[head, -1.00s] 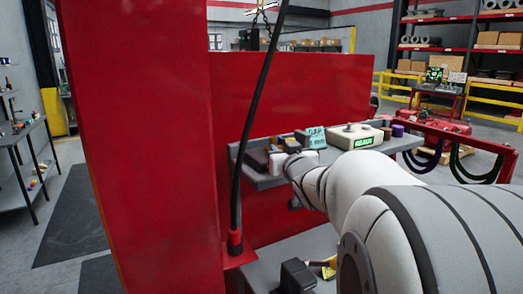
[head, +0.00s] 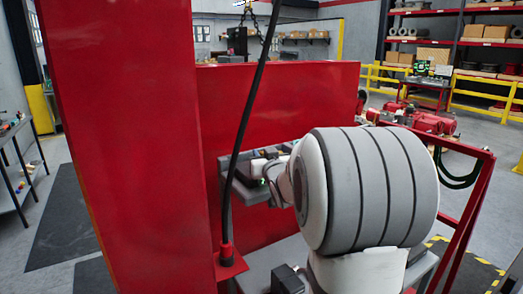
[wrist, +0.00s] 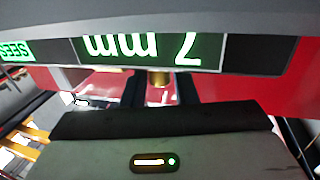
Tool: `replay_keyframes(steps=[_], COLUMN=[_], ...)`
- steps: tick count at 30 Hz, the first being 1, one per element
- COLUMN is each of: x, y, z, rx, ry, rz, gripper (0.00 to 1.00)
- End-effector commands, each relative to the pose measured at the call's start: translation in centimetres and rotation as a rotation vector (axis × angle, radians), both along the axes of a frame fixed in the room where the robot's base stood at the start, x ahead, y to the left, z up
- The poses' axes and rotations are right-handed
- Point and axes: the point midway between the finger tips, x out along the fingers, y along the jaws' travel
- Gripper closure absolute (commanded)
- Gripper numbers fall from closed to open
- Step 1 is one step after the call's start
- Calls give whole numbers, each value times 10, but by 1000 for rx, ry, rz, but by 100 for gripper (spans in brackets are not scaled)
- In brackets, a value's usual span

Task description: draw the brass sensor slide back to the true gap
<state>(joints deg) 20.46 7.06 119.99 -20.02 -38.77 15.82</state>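In the wrist view the two dark fingers of my gripper (wrist: 160,92) stand apart. A small brass piece (wrist: 160,78) shows between their far ends, below a display (wrist: 150,50). I see a narrow space beside the brass and no clear contact. The display reads "7 mm" in green, upside down, with a green "SEES" label (wrist: 15,50) to its left. In the head view my gripper (head: 262,170) is at the grey shelf (head: 247,190) on the red panel. My arm hides the shelf's right part and the brass.
A tall red column (head: 130,150) and a hanging black cable (head: 240,150) stand left of my arm. A red frame (head: 465,200) with hoses is at the right. A dark block (head: 288,278) sits low in front.

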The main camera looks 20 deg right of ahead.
Motion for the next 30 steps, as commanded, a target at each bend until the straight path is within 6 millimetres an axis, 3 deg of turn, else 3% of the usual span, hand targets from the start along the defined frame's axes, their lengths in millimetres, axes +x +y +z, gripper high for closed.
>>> replay_keyframes(steps=[12,22,30], x=[9,9,9], y=[-1,-1,-1], z=[0,0,0], rx=[0,0,0], ry=[0,0,0], rz=[1,1,1], gripper=[74,100,100])
